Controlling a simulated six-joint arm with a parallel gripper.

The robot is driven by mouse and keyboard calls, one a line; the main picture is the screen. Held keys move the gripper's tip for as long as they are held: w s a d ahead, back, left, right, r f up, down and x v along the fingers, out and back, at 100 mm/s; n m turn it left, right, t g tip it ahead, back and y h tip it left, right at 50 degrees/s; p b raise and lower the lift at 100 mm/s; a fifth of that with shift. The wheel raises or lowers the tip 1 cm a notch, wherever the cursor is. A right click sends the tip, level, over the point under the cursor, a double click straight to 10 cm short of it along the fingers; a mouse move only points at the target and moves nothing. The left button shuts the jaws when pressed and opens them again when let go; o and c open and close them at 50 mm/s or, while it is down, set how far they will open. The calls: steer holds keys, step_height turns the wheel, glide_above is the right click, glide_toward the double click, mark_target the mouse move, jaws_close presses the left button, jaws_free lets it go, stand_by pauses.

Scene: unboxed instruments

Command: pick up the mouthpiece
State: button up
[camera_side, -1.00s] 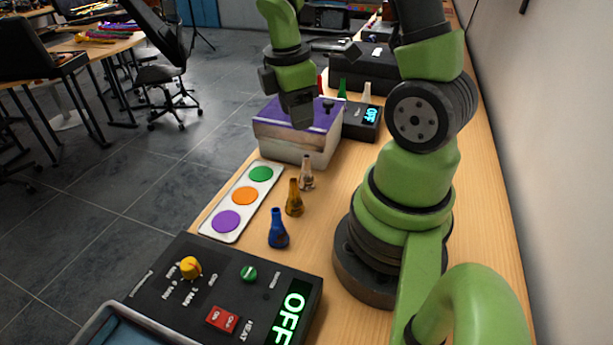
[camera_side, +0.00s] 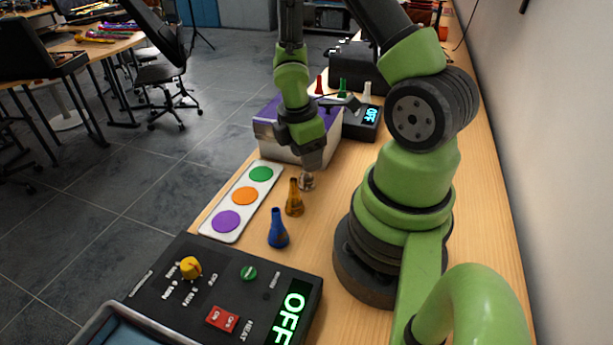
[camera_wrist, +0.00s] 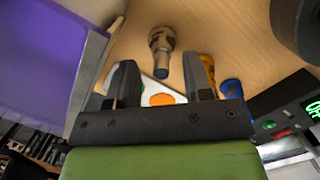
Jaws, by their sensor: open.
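The mouthpiece (camera_side: 307,182) is a small, shiny, brownish-grey piece standing on the wooden table, and its upper part is hidden by my gripper in the side view. In the wrist view the mouthpiece (camera_wrist: 162,48) lies ahead, between and beyond the fingertips. My gripper (camera_side: 311,164) points down right at its top. In the wrist view my gripper (camera_wrist: 162,78) is open, with nothing held between its two dark fingers. I cannot tell whether a finger touches the mouthpiece.
An amber piece (camera_side: 294,198) and a blue piece (camera_side: 278,230) stand nearby in a row. A white strip (camera_side: 213,214) with coloured discs lies left. A purple-topped box (camera_side: 265,128) is close behind my gripper. A black control panel (camera_side: 215,285) is in front.

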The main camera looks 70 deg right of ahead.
steer(key=shift+f, duration=0.5)
steer(key=shift+c, duration=0.2)
jaws_close()
steer(key=shift+r, duration=0.1)
